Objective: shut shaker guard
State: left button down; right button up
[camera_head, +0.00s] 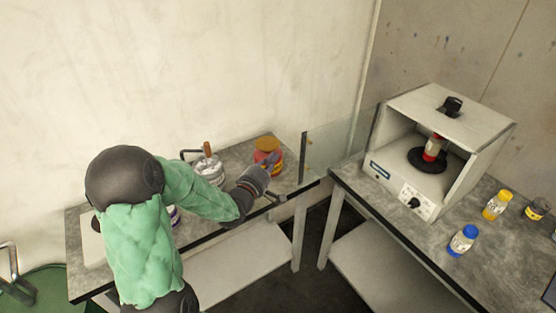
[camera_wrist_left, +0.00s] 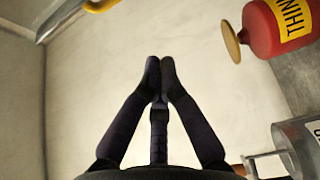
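The paint shaker (camera_head: 440,140) is a pale open-fronted box on the right bench, with a red and white can (camera_head: 433,148) standing inside on a black round plate. Its guard seems to be the clear panel (camera_head: 335,143), swung out to the left of the box with a dark upright strip at its free edge. The shaker front stands open. My left gripper (camera_head: 274,160) is left of that strip, in front of the red can, apparently apart from the guard. In the left wrist view its fingertips (camera_wrist_left: 160,66) meet, with nothing visible between them. My right gripper is out of view.
A red can with a yellow label (camera_wrist_left: 292,18) is close to the left gripper. A metal tin with a brush (camera_head: 209,170) stands on the left bench. Blue (camera_head: 463,240) and yellow (camera_head: 497,205) bottles stand before the shaker. A gap separates the benches.

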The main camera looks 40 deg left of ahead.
pick_arm(q)
jog(key=w+d+b, duration=0.1)
jog(key=w+d, duration=0.2)
jog(key=w, duration=0.4)
jog(key=shift+w, duration=0.25)
jog(key=shift+f, duration=0.1)
jog(key=shift+d, duration=0.1)
